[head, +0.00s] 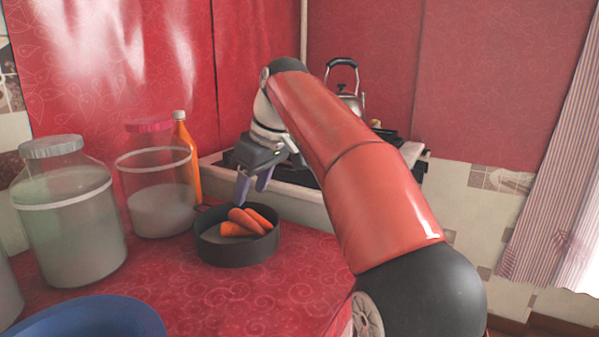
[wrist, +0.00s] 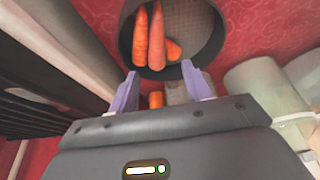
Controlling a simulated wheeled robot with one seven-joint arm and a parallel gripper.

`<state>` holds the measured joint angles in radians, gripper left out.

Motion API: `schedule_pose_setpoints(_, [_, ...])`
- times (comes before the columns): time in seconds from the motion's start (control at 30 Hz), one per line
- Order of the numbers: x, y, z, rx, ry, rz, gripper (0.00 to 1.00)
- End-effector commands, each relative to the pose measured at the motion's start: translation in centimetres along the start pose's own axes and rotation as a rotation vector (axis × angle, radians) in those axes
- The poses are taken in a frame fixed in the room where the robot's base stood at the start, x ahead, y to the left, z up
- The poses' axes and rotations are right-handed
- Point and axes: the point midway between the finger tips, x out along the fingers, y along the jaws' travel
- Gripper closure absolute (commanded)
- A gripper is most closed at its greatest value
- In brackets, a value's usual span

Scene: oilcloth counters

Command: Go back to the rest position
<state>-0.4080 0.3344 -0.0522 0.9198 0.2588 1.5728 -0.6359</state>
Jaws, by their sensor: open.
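My gripper (head: 254,187) is open and empty, just above and behind the rim of a dark pot. Its two purple fingers also show in the wrist view (wrist: 160,92), spread apart with the pot beyond them. The pot (head: 236,253) stands on the red oilcloth counter (head: 200,298). Several orange carrots (head: 240,229) lie inside the pot, and they also show in the wrist view (wrist: 157,40). My red arm reaches over from the right and hides part of the stove.
Two glass jars (head: 70,225) (head: 158,195) and an orange bottle (head: 187,155) stand left of the pot. A blue bowl (head: 95,318) is at the front left. A stove (head: 308,178) with a kettle (head: 351,100) is behind my arm. A striped curtain (head: 550,200) hangs at the right.

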Motion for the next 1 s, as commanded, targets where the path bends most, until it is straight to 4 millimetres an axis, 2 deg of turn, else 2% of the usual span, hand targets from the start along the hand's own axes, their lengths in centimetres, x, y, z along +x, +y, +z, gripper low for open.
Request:
schedule_pose_setpoints(0.03, [-1.2,0.1,-0.1,0.001,0.001,0.001,0.51])
schedule_pose_setpoints(0.2, [-2.9,0.0,-0.1,0.000,0.000,-0.001,0.51])
schedule_pose_setpoints(0.5, [-3.2,0.0,0.1,0.002,-0.001,0.000,0.51])
schedule_pose_setpoints(0.63, [-3.9,0.2,1.5,0.048,0.001,0.018,0.51])
schedule_pose_setpoints(0.77, [-5.1,0.3,5.4,0.173,0.007,0.067,0.51])
schedule_pose_setpoints(0.9, [-5.8,-0.4,11.8,0.350,0.019,0.142,0.51])
schedule_pose_setpoints(1.0, [-5.4,-1.5,16.6,0.471,0.027,0.197,0.51])
